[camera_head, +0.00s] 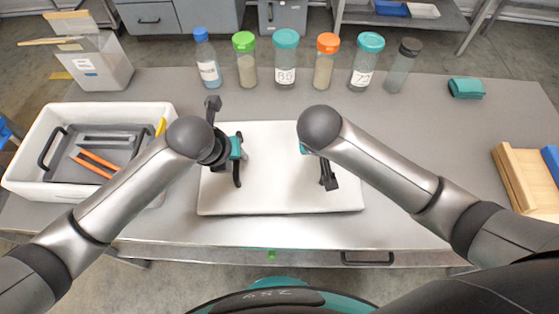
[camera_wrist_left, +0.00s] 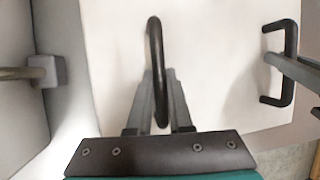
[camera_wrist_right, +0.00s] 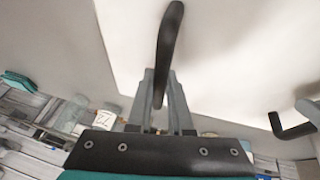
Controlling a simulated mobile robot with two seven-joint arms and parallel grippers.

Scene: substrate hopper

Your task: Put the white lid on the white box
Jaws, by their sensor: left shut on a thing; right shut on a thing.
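The white lid (camera_head: 275,195) is a flat rectangle with two black handles, at the middle of the table; I cannot tell if it touches the tabletop. My left gripper (camera_head: 237,160) is shut on the lid's left handle (camera_wrist_left: 155,65). My right gripper (camera_head: 325,172) is shut on the lid's right handle (camera_wrist_right: 168,50). The open white box (camera_head: 28,140) stands left of the lid. In it lie a dark grey tray (camera_head: 62,168) and orange and grey tools (camera_head: 97,158). My left forearm covers the box's right front part.
A row of bottles and jars (camera_head: 285,58) with coloured caps stands behind the lid. A clear container (camera_head: 103,70) is behind the box. A teal item (camera_head: 466,88) and a wooden block (camera_head: 522,178) are at the right. The grey table (camera_head: 440,140) is clear right of the lid.

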